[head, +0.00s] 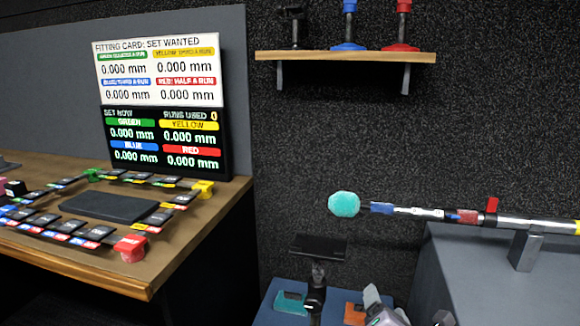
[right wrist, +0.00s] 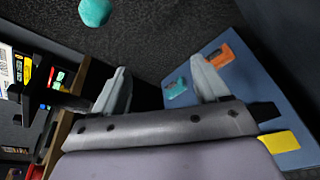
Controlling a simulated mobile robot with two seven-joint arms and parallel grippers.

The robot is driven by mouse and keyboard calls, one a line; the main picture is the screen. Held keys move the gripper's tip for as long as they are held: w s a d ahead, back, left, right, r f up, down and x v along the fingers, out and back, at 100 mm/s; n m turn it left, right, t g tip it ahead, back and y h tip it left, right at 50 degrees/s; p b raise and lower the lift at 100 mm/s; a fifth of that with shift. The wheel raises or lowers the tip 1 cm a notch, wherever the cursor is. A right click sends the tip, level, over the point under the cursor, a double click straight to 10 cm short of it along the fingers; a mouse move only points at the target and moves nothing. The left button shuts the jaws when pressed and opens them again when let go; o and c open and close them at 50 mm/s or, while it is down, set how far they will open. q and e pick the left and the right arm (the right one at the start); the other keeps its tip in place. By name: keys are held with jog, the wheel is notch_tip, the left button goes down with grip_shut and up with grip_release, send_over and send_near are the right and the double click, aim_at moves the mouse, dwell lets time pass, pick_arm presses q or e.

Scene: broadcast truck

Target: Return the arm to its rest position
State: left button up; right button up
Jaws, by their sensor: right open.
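My right gripper (head: 385,300) shows at the bottom of the head view, above the blue surface and below the boom pole. In the right wrist view its two grey fingers (right wrist: 161,76) stand wide apart with nothing between them. The rest of my right arm is mostly out of the frame. My left gripper is in neither view.
A blue surface (right wrist: 225,108) carries teal and orange pieces. A wooden desk (head: 190,235) with a display (head: 165,140) stands left; a shelf (head: 345,58) hangs above.

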jog(key=s+f+m+g+y+p, duration=0.2)
jog(key=s+f+m, duration=0.3)
jog(key=s+m, duration=0.7)
jog(key=s+d+f+m+g+y+p, duration=0.1)
jog(key=s+f+m+p, duration=0.4)
jog(key=s+m, duration=0.7)
jog(key=s+g+y, duration=0.1)
jog(key=s, duration=0.1)
jog(key=shift+s+m+g, duration=0.3)
jog(key=shift+s, duration=0.05)
jog(key=shift+f, duration=0.1)
dwell(1.9)
